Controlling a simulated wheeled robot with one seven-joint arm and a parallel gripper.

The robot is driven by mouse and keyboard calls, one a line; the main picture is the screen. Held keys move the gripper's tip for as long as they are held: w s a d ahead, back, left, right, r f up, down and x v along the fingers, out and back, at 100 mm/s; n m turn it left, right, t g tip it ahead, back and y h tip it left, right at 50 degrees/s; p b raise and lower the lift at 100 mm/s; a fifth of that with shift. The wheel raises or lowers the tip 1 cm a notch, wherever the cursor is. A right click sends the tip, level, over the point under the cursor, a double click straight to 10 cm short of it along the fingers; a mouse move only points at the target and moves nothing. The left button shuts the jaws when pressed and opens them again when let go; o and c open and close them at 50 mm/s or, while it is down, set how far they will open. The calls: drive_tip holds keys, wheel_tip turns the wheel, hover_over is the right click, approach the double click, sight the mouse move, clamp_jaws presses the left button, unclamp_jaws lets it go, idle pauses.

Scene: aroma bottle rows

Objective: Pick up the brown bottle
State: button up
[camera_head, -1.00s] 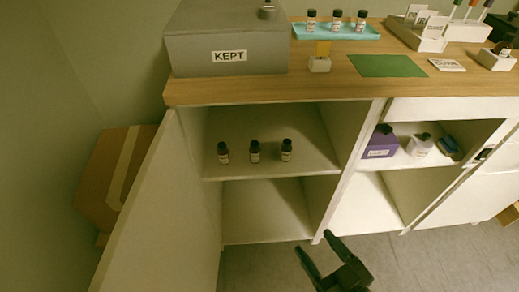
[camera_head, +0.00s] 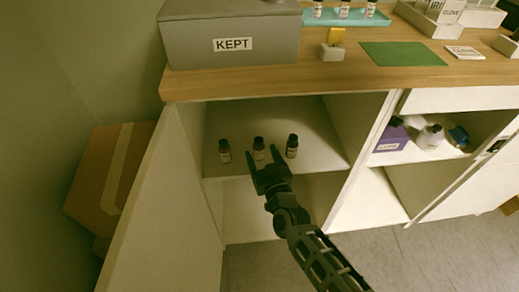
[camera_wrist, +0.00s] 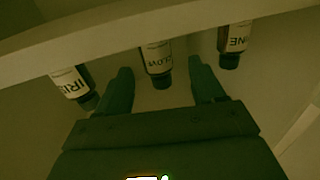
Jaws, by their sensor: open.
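Three small dark bottles with black caps and white labels stand in a row on the cabinet's upper shelf: left (camera_head: 224,151), middle (camera_head: 259,149) and right (camera_head: 292,146) in the head view. All look dark brown; colour does not set one apart. My gripper (camera_head: 263,157) is open at the shelf front, its fingers either side of the middle bottle's line. In the wrist view, the bottle labelled like "CLOV" (camera_wrist: 156,62) shows between the open fingers (camera_wrist: 160,66), with no visible contact. Bottles reading "IRIS" (camera_wrist: 73,87) and "INE" (camera_wrist: 233,45) flank it outside the fingers.
The shelf (camera_head: 240,112) has free room behind the bottles. The cabinet door (camera_head: 165,210) stands open at left. The grey "KEPT" box (camera_head: 190,40), teal tray (camera_head: 380,20) and green mat (camera_head: 400,54) are on the wooden top. Purple and white containers occupy the right compartment.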

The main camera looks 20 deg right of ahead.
sight(257, 141)
drive_tip(key=w, duration=0.2)
drive_tip(key=w+b, duration=0.1)
drive_tip(key=w, duration=0.1)
drive_tip(key=w+b, duration=0.1)
drive_tip(key=w, duration=0.1)
drive_tip(key=shift+d, duration=0.35)
drive_tip(key=shift+s, duration=0.1)
drive_tip(key=shift+r, duration=0.1)
drive_tip(key=c, duration=1.1)
